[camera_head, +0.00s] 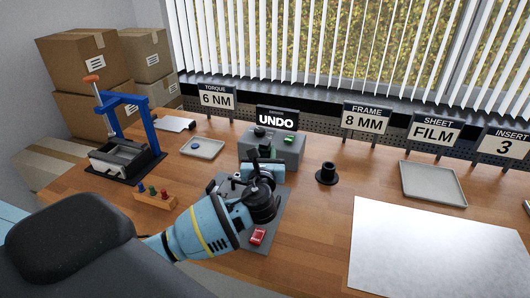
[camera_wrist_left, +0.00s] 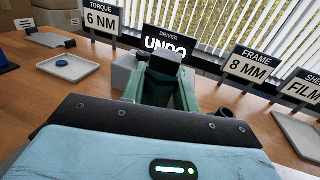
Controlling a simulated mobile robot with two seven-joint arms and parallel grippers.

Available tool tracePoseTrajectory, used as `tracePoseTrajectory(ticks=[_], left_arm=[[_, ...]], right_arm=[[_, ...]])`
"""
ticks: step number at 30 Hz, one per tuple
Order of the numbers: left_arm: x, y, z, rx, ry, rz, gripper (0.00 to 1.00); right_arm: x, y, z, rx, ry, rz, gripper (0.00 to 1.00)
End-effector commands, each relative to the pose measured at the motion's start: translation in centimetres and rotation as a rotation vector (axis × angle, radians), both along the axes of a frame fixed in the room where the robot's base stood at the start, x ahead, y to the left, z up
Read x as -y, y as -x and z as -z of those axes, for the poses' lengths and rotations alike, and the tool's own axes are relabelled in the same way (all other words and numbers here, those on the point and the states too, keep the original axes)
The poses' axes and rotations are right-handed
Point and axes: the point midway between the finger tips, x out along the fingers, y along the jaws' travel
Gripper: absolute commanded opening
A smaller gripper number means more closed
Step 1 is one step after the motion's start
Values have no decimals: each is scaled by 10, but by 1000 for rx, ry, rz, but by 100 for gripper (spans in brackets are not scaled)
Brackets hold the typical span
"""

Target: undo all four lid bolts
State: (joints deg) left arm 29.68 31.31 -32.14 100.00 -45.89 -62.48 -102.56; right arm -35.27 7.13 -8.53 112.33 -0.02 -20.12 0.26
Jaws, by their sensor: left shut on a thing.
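My left gripper (camera_head: 262,186) reaches in over a dark grey fixture plate (camera_head: 272,225) in the middle of the bench. It is shut on a dark tool, seemingly the driver (camera_wrist_left: 163,72), which shows between green parts in the left wrist view. The arm and gripper cover much of the fixture, and I cannot make out the lid bolts. Behind the gripper stands a grey driver station (camera_head: 287,150) with a green button, under a sign reading UNDO (camera_head: 276,121). My right gripper is not in view.
A blue-framed press (camera_head: 135,120) stands at the left. A tray (camera_head: 202,148) with a blue piece and a wooden block (camera_head: 154,199) with coloured pegs are nearby. A black flanged part (camera_head: 327,174), an empty tray (camera_head: 433,184) and a pale sheet (camera_head: 425,250) lie to the right.

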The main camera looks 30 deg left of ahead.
Motion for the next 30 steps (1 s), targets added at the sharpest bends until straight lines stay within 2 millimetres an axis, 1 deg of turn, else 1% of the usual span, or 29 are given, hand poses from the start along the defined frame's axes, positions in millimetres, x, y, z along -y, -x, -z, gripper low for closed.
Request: tracePoseTrajectory(ticks=[2,30], left_arm=[[0,0,3,-3,1,0,2],[1,1,10,-16,3,1,2]], right_arm=[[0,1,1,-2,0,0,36],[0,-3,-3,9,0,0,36]])
